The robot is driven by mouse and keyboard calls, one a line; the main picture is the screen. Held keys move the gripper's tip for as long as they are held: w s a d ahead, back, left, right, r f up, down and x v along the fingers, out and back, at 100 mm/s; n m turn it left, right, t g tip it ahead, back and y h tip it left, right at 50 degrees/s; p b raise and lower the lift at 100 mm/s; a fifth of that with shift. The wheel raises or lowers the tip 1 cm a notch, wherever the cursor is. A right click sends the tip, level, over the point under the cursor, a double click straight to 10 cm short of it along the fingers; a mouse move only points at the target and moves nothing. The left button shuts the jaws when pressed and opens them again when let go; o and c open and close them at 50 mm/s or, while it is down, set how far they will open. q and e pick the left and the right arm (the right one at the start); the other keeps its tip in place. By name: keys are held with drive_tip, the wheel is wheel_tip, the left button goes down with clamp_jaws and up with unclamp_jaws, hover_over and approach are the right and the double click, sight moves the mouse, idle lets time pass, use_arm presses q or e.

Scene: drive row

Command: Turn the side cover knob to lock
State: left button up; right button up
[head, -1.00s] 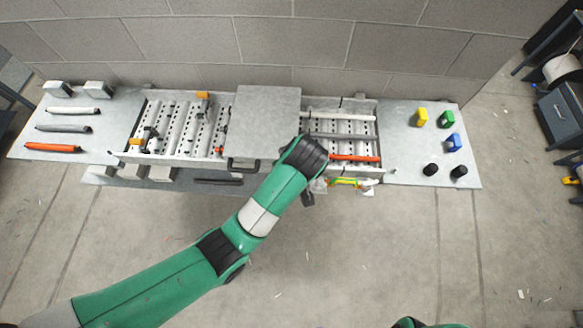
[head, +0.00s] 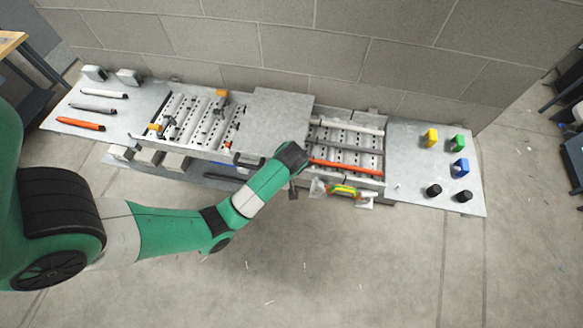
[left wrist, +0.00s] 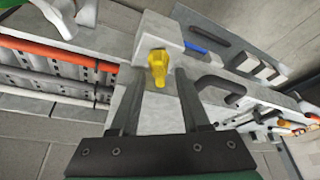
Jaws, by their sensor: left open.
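In the left wrist view a yellow knob (left wrist: 158,67) sits on the side of a pale grey block (left wrist: 157,35). My left gripper (left wrist: 158,75) is open, with one finger on each side of the knob. I cannot tell whether the fingers touch it. In the head view my left gripper (head: 293,190) is at the front edge of the conveyor, by the front right corner of the grey cover plate (head: 265,115). My arm hides the knob there. My right gripper is out of view.
An orange-red roller (head: 345,168) lies right of my left wrist. A yellow-green handled part (head: 342,190) sits at the front edge, close to my gripper. A black handle (left wrist: 222,84) stands beside the fingers. The floor in front is mostly clear.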

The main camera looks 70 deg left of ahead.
use_arm(q)
clamp_jaws()
idle(0.3)
drive_tip(key=m+t, duration=0.1)
drive_tip(key=m, duration=0.1)
drive_tip(key=shift+m, duration=0.4)
drive_tip(key=shift+m+t+h, duration=0.3)
drive_tip(key=shift+m, duration=0.6)
unclamp_jaws()
